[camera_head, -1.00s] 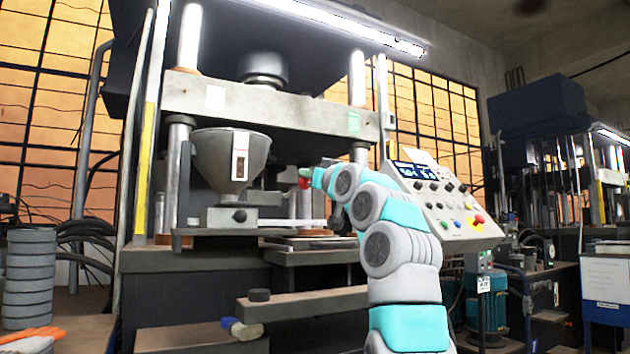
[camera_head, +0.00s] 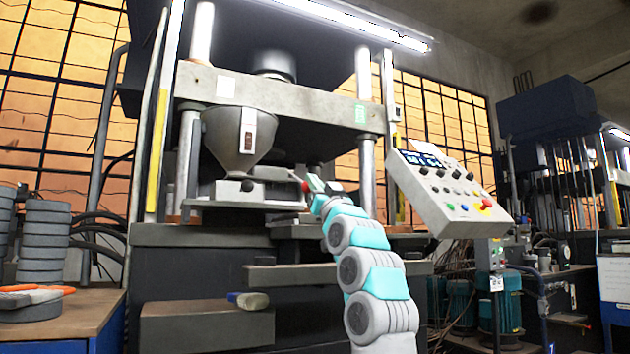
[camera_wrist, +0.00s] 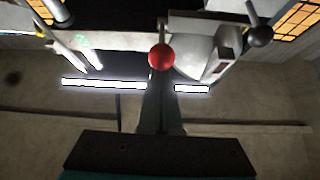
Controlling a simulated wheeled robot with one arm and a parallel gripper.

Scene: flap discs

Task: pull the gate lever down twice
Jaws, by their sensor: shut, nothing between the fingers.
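A red ball knob (camera_head: 305,187) sits to the right of the grey hopper (camera_head: 238,145), beside its base; I take it for the gate lever's knob. The lever's rod is hard to make out in the head view. In the wrist view the red knob (camera_wrist: 161,56) is at the upper middle, with a thin rod above it. My gripper (camera_head: 314,185) is at the red knob, just to its right. In the wrist view its dark shut fingers (camera_wrist: 161,85) point at the knob and overlap it. Nothing is held between them; I cannot tell whether they touch it.
A black knob (camera_head: 247,186) is on the hopper base. The tilted control panel (camera_head: 445,190) with coloured buttons stands close to the right of my arm. A press column (camera_head: 366,170) rises behind. Stacked grey discs (camera_head: 43,240) stand on a bench at left.

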